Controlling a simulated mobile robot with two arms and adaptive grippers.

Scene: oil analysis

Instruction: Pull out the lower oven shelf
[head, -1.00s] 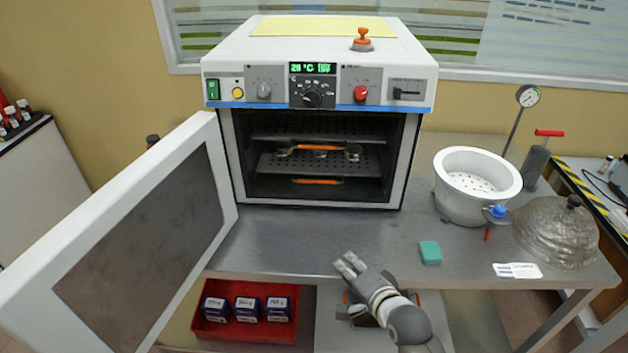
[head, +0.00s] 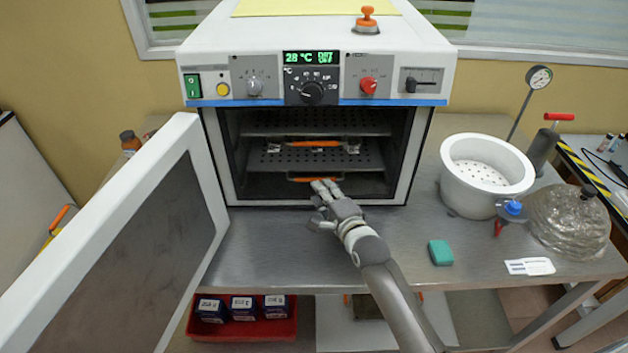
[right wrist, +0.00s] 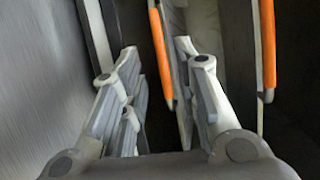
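The oven (head: 424,80) stands on the bench with its door (head: 130,240) swung wide open to the left. The lower oven shelf's orange handle (head: 300,179) is low in the opening. My right gripper (head: 325,187) is at the opening's front edge, its fingertips at that handle and partly covering its right part. In the right wrist view the gripper (right wrist: 158,62) is open, and the lower handle (right wrist: 160,50) runs between its spread fingers. I cannot tell if they touch it. The upper shelf's orange handle (right wrist: 268,45) lies to the right there. My left gripper is not in view.
A white perforated pot (head: 487,175), a glass dome (head: 568,218) and a teal block (head: 440,252) stand on the bench (head: 280,255) to the right. A red tray (head: 245,328) with boxes is below. The bench in front of the oven is otherwise clear.

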